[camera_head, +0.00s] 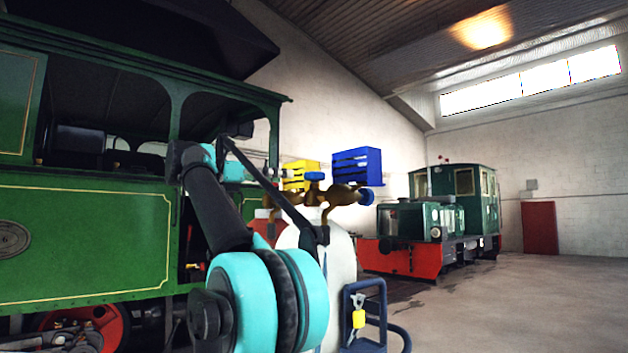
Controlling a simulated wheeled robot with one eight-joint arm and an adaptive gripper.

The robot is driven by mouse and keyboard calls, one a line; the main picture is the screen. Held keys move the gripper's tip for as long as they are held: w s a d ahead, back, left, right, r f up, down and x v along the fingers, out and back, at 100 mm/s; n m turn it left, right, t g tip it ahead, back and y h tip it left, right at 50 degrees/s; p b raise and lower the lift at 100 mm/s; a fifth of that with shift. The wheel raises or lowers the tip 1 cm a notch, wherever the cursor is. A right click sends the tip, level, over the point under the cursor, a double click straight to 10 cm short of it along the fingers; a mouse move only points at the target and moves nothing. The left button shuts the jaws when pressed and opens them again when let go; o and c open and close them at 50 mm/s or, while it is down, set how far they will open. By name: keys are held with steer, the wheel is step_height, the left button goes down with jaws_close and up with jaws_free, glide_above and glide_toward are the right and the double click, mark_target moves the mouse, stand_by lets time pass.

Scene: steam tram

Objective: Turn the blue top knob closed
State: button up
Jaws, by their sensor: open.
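The blue top knob (315,176) sits on top of a brass regulator (343,194), above a white gas cylinder (342,262). A second blue knob (366,197) is at the right end of the brass fitting. My teal and black arm stands in front, to the left of the knob and over part of the cylinder. A thin dark bar slants down across the scene to the left of the regulator and ends below it. I cannot make out my gripper or its fingers. No contact with the top knob shows.
A red cylinder (266,222) is partly hidden behind my arm. A dark blue trolley frame (366,300) with a yellow tag stands at the front. A yellow crate (300,174) and a blue crate (358,166) are behind. A green tram (85,240) fills the left. The right floor is clear.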

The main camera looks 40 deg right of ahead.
mark_target(314, 182)
steer(key=d, duration=0.3)
steer(key=s+d, duration=0.1)
steer(key=d, duration=0.3)
steer(key=s+d, duration=0.1)
steer(key=d, duration=0.2)
steer(key=shift+d, duration=0.2)
steer(key=shift+w, duration=0.1)
steer(key=c, duration=1.2)
